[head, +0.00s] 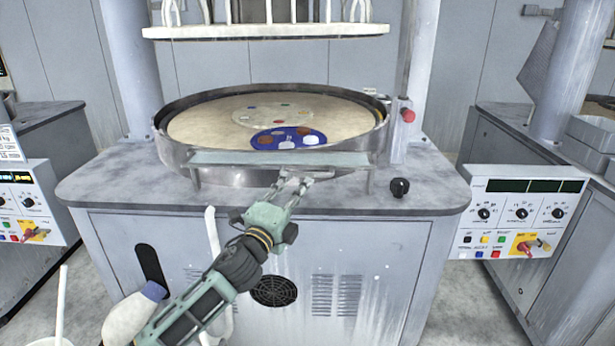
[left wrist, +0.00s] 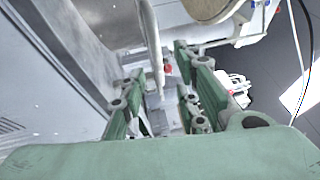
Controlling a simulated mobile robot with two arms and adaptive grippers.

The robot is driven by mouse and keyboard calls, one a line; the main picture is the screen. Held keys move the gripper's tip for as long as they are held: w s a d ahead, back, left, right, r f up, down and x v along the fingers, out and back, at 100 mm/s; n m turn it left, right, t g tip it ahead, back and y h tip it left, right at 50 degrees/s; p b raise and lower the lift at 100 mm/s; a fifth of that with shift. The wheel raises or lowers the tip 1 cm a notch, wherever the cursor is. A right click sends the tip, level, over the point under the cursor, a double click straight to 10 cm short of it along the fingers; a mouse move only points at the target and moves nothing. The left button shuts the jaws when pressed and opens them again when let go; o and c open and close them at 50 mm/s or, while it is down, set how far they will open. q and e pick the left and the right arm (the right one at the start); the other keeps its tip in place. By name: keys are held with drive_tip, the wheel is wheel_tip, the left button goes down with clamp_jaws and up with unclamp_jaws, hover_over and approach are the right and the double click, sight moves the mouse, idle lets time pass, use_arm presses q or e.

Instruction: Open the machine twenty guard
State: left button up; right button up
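The guard (head: 280,158) is a pale, narrow flat panel across the front of the round polishing platen (head: 205,126) in the head view. It lies lowered along the front rim; no machine number is readable. My left gripper (head: 292,181) is at the guard's lower front edge, right of its middle. In the left wrist view the green fingers (left wrist: 160,100) stand apart, with a thin pale edge (left wrist: 151,45), probably the guard's, running between them. Whether they touch it I cannot tell. My right gripper is in neither view.
A red button (head: 407,115) sits on the post at the platen's right. A black knob (head: 399,187) stands on the machine's top at front right. A control panel (head: 520,213) is at the right. A white upper plate (head: 265,30) hangs above the platen.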

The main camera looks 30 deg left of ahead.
sight(308, 175)
use_arm(q)
drive_tip(key=x, duration=0.4)
drive_tip(key=p+x, duration=0.1)
drive_tip(key=x, duration=0.2)
drive_tip(key=shift+w+a+f, duration=0.1)
drive_tip(key=shift+w+f, duration=0.05)
drive_tip(key=shift+w, duration=0.25)
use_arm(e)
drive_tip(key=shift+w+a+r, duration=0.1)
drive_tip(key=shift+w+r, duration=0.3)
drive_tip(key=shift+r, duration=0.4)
use_arm(q)
drive_tip(key=shift+c, duration=0.5)
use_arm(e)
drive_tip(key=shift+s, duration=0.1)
use_arm(q)
clamp_jaws()
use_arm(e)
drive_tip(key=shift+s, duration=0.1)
